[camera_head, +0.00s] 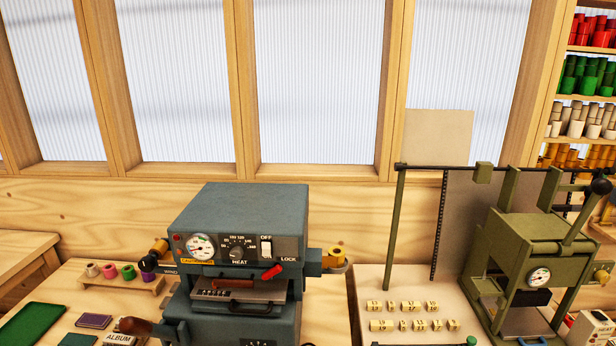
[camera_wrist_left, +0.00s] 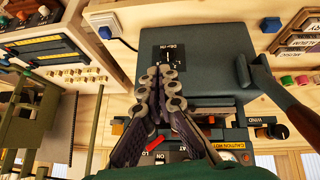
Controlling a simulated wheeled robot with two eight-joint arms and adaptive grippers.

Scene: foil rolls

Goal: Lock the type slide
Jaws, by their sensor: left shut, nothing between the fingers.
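A dark grey foil-stamping machine (camera_head: 240,210) stands on the bench in the head view. Its type slide (camera_head: 242,293) sits in the front opening, with small type pieces and a reddish-brown handle (camera_head: 232,284). A red lever (camera_head: 272,271) tilts up to the right below the LOCK label. My left gripper (camera_wrist_left: 160,75) is shut and empty in the left wrist view, in front of the machine (camera_wrist_left: 205,62). The red lever (camera_wrist_left: 154,143) shows between its fingers, apart from the fingertips. Neither gripper shows in the head view.
A brown-handled lever (camera_head: 136,326) sticks out at the machine's lower left. Several foil rolls (camera_head: 110,270) stand on a rack at left.

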